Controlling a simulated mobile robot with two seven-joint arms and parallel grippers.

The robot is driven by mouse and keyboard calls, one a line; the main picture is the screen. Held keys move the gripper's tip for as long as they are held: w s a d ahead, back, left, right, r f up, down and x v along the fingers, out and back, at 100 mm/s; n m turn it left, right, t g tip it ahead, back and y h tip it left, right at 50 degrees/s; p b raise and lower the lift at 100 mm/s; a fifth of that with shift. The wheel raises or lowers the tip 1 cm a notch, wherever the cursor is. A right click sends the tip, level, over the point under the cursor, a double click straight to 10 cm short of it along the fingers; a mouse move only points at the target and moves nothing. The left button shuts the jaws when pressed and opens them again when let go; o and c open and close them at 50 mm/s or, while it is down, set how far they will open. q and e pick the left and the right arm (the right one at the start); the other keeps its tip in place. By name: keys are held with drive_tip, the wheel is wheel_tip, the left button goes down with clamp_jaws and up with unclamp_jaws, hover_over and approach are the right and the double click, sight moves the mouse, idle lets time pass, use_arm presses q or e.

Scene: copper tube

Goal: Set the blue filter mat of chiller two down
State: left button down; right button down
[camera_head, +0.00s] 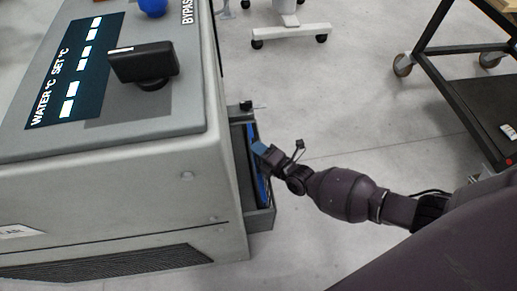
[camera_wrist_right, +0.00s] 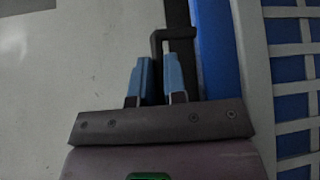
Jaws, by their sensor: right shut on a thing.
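The blue filter mat (camera_head: 260,178) shows as a narrow upright blue strip at the right side of the grey chiller (camera_head: 120,190), within a grey drawer-like frame (camera_head: 262,219). In the wrist view the blue mat (camera_wrist_right: 217,45) stands just right of my fingers, partly hidden by my gripper. My right gripper (camera_head: 262,150) is at the mat's upper part. In the wrist view its two blue fingertips (camera_wrist_right: 157,80) are shut on a dark bent handle (camera_wrist_right: 158,45) beside the mat. How the handle joins the mat is hidden. My left gripper is in neither view.
The chiller's top has a display (camera_head: 75,75), a black knob (camera_head: 143,63) and a blue knob (camera_head: 153,6). In the wrist view a pale grille (camera_wrist_right: 290,85) with blue behind it is at the right. A dark wheeled cart (camera_head: 455,85) stands upper right.

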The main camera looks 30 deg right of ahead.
drive_tip(key=shift+f, duration=0.15)
drive_tip(key=c, duration=1.2)
unclamp_jaws()
drive_tip(key=shift+o, duration=0.2)
use_arm(q)
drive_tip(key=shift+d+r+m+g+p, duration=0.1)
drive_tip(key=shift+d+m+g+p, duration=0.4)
drive_tip(key=shift+p, duration=1.15)
use_arm(e)
drive_tip(key=v, duration=1.2)
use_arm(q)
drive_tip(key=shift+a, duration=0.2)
